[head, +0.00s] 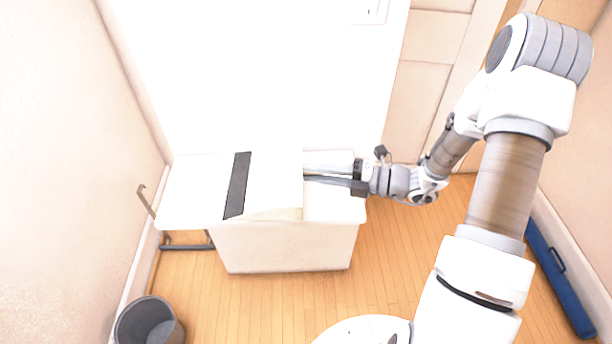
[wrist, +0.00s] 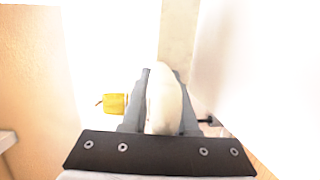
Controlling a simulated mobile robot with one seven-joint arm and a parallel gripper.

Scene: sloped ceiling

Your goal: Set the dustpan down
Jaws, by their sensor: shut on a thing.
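The dustpan (head: 275,180) looks white with a dark strip (head: 237,185) along its left edge. It is over the top of a white cabinet-like unit (head: 190,190) against the wall. I cannot tell whether it touches that top. My gripper (head: 308,174) reaches in from the right, at the dustpan's right side. In the wrist view my gripper (wrist: 163,76) is shut on a pale rounded handle (wrist: 165,103), with a grey finger on each side. The pan beyond the handle is largely washed out in the wrist view.
A grey bin (head: 148,322) stands on the wood floor at lower left, and a metal bracket (head: 147,200) is near the left wall. A long blue object (head: 560,278) lies along the right wall. A small yellow object (wrist: 115,103) shows in the wrist view.

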